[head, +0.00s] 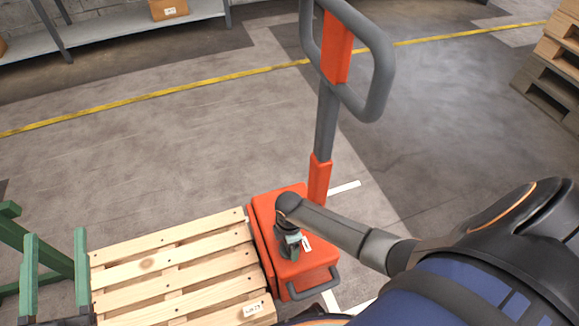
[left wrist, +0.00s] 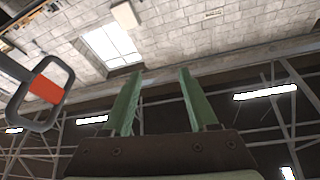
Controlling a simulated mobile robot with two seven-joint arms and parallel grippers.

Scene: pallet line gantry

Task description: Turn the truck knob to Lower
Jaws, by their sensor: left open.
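The orange truck (head: 318,268) stands in the lower middle of the head view, with its orange and grey handle (head: 338,50) rising behind. My right arm reaches in from the right, and my right gripper (head: 288,250) points down over the truck's orange top. Its fingertips are too small and covered to tell their opening. I cannot make out the knob; the gripper and wrist cover that part of the top. My left gripper (head: 54,236) is at the lower left, open and empty, with green fingers pointing up. In the left wrist view its fingers (left wrist: 155,75) are apart with nothing between them.
A wooden pallet (head: 170,262) lies against the truck's left side. A green frame (head: 12,212) stands behind my left gripper. A grey shelf (head: 110,28) is at the back left and stacked pallets (head: 560,60) at the right edge. The floor behind the truck is clear.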

